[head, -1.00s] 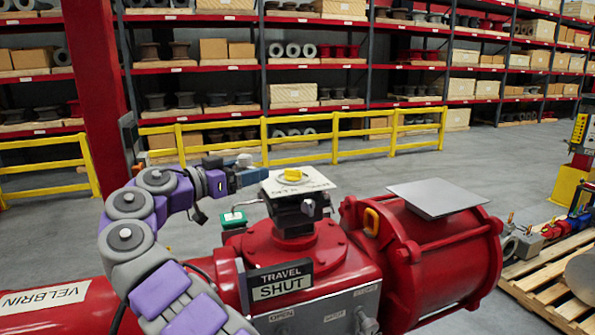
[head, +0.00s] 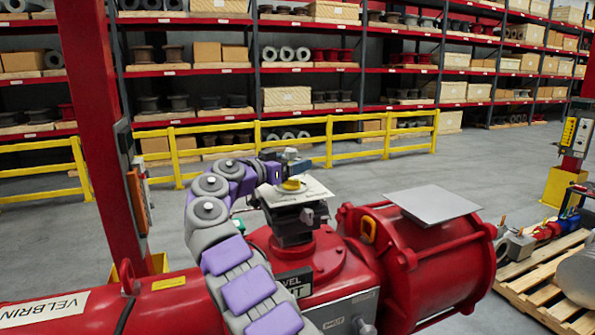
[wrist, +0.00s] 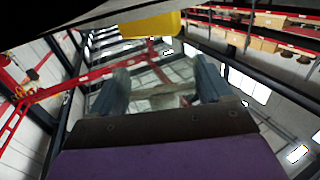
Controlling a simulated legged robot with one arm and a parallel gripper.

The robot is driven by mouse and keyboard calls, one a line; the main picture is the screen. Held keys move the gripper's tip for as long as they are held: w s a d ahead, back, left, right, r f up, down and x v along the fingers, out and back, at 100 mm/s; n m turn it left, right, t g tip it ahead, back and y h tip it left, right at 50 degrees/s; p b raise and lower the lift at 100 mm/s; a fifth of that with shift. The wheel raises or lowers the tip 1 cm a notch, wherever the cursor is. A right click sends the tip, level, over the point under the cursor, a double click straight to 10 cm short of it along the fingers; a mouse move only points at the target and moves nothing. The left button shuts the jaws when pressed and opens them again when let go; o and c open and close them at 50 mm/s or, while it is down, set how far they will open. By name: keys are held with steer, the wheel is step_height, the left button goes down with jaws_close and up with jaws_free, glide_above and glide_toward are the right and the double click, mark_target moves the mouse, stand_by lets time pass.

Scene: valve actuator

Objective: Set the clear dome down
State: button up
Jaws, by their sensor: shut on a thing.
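My gripper (head: 300,166) is at the actuator's top, just behind the yellow indicator (head: 291,184) on its white plate (head: 312,192). In the wrist view my gripper's two blue-grey fingers (wrist: 160,92) are shut on a pale, see-through shape, the clear dome (wrist: 158,101). The dome's outline is hard to make out, and I cannot tell it apart in the head view. The yellow indicator also shows at the top of the wrist view (wrist: 152,25). I cannot tell whether the dome touches anything besides my fingers.
A flat grey square plate (head: 433,205) lies on the red cylinder (head: 420,255) to the right, its top looking bare. My arm partly covers the TRAVEL sign (head: 296,284). A yellow railing (head: 330,140) and shelves stand behind. A wooden pallet (head: 540,285) is at the right.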

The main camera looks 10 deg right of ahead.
steer(key=a, duration=0.2)
steer(key=shift+w+a+f, duration=0.15)
steer(key=shift+w+a, duration=0.15)
steer(key=shift+w, duration=0.05)
steer(key=shift+f, duration=0.4)
steer(key=d+f, duration=0.1)
steer(key=d, duration=0.2)
steer(key=d+f, duration=0.1)
steer(key=shift+s+d+f+b, duration=0.1)
steer(key=shift+d+f+b, duration=0.05)
steer(key=shift+f+b, duration=0.2)
steer(key=shift+c, duration=0.4)
steer(key=shift+a+f, duration=0.15)
steer(key=shift+a, duration=0.5)
steer(key=o, duration=0.9)
steer(key=shift+s+a, duration=0.1)
steer(key=shift+s, duration=0.05)
steer(key=shift+o, duration=1.3)
steer(key=shift+w, duration=0.3)
steer(key=shift+s+r, duration=0.25)
steer(key=shift+s+a, duration=0.2)
steer(key=shift+a, duration=0.1)
steer(key=b+v, duration=0.2)
steer(key=v, duration=0.9)
steer(key=shift+a, duration=0.15)
